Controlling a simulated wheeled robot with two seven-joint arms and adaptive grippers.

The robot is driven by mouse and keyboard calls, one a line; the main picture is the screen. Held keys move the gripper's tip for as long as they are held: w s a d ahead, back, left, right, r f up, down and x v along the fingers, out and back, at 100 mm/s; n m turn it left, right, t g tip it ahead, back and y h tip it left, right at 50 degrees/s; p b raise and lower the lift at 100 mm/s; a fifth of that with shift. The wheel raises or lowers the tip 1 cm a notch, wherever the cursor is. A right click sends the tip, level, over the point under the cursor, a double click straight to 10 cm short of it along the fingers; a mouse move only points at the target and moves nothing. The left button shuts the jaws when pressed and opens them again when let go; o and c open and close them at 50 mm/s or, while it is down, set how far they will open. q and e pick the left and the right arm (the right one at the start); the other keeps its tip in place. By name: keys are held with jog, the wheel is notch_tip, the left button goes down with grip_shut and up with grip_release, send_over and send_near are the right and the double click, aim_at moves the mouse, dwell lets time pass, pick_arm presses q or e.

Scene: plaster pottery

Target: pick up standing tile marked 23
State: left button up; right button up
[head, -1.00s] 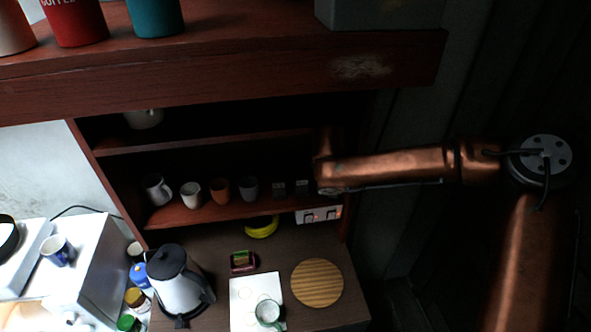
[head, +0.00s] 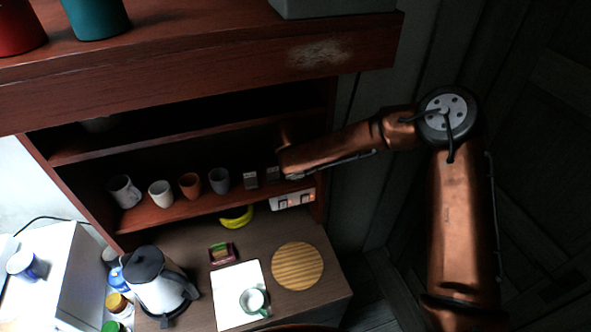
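Two small grey tile-like blocks stand on the middle shelf, a left block (head: 250,179) and a right block (head: 273,173). Their marks are too small to read, so I cannot tell which is 23. My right arm comes in from the right, and its far end is at the shelf opening, just right of the right block. My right gripper is hidden behind the arm's end and in the dark of the shelf. My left gripper is not in view.
Several cups, including a terracotta cup (head: 189,186), stand left of the blocks. Below are a socket strip (head: 292,200), a banana (head: 236,216), a round wooden board (head: 298,266), a white board (head: 232,311) and a kettle (head: 157,283). A thick shelf edge (head: 200,85) overhangs above.

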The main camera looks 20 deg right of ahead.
jog(key=c, duration=0.9)
jog(key=shift+c, duration=0.2)
